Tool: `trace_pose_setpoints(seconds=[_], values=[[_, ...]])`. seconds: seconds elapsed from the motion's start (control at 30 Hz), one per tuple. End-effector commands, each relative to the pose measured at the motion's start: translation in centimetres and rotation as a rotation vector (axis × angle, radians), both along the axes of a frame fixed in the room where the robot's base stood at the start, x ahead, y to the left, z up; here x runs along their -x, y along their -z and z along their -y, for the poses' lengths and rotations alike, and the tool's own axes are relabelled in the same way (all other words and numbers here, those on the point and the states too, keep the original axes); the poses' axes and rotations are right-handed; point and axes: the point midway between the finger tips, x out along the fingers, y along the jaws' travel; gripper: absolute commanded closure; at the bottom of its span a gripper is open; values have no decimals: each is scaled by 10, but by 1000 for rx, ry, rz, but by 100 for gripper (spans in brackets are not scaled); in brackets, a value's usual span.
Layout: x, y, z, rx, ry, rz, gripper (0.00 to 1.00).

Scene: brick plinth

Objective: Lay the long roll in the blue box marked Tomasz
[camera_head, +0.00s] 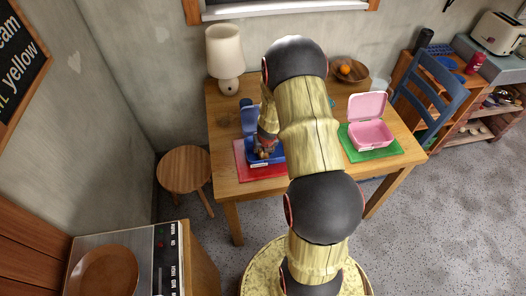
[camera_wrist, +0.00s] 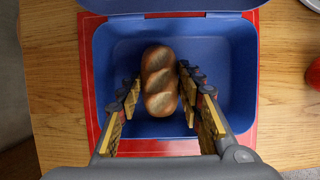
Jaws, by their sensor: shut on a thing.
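The long roll (camera_wrist: 159,82), brown and scored across its top, lies lengthwise between the fingers of my gripper (camera_wrist: 158,90) in the wrist view. The fingers are shut on its sides. The roll is within the outline of the open blue box (camera_wrist: 108,65); I cannot tell whether it touches the box floor. In the head view the blue box (camera_head: 249,127) stands on a red mat (camera_head: 262,173) at the left of the table, its lid up at the back. My arm and gripper hide part of it. No name on it is readable.
The blue box's rim and raised lid surround my gripper. An open pink box (camera_head: 371,134) stands on a green mat (camera_head: 392,152) to the right. A lamp (camera_head: 225,52) and a wooden bowl with fruit (camera_head: 351,70) stand at the table's back. A red round thing (camera_wrist: 314,73) lies right of the box.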

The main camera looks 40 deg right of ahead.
Motion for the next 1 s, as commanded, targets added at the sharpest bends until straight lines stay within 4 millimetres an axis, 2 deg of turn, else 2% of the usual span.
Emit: trace_pose_setpoints(seconds=[0.3,0.33,0.63,1.0], values=[[0,2,0,1,0,1,84],[0,1,0,1,0,1,62],[0,1,1,1,0,1,45],[0,-3,1,1,0,1,45]])
